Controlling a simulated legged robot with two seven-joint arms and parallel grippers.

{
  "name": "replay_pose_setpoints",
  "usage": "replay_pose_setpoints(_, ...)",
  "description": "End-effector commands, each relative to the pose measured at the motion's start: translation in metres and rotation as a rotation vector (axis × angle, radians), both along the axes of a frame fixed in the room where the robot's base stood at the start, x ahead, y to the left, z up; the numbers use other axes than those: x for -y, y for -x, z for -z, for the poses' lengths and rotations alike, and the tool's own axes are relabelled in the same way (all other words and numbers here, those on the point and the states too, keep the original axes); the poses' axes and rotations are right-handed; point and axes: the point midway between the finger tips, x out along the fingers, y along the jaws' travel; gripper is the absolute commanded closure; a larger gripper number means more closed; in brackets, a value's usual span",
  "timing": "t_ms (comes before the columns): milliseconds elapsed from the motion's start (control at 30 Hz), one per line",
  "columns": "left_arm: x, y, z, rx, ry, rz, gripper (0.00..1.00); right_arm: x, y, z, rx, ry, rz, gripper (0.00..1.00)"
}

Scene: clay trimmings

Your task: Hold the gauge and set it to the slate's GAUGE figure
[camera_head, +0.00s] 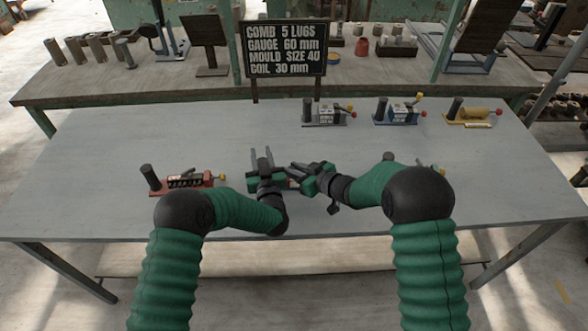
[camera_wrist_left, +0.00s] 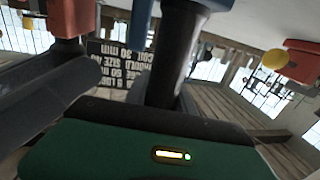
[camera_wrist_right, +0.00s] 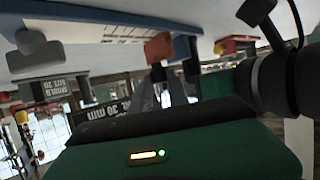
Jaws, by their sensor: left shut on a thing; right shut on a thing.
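The slate (camera_head: 285,48) stands behind the table and reads "GAUGE 60 mm" on its second line. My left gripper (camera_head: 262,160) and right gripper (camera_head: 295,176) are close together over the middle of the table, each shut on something. The gauge between them is mostly hidden in the head view. In the right wrist view, a blue bar with a pale marked face (camera_wrist_right: 100,14) and a red block (camera_wrist_right: 158,47) show near the fingers. The left wrist view shows a dark post (camera_wrist_left: 178,60) and a red block (camera_wrist_left: 68,16) close by. I cannot read the gauge's setting.
A red device (camera_head: 180,183) with a black post stands at the left. Grey (camera_head: 325,115), blue (camera_head: 398,110) and yellow (camera_head: 472,114) devices stand along the back right. Another device is partly hidden behind my right arm. The table's front left is clear.

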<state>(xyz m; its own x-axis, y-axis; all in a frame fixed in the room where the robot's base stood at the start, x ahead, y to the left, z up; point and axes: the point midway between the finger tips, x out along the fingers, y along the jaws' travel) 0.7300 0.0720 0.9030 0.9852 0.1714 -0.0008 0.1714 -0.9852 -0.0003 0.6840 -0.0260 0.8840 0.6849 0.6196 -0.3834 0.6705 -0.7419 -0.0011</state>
Motion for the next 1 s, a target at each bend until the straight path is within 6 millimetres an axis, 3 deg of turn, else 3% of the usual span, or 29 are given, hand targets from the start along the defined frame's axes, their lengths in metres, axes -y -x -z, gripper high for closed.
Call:
replay_pose_setpoints(667, 0.000, 0.000, 0.000, 0.000, -0.001, 0.000, 1.00, 0.001, -0.001, -0.001, 0.002, 0.000, 0.003, 1.00)
replay_pose_setpoints(1000, -0.001, 0.000, 0.000, -0.001, -0.001, -0.001, 1.00, 0.033, 0.000, -0.001, 0.002, 0.000, 0.006, 1.00)
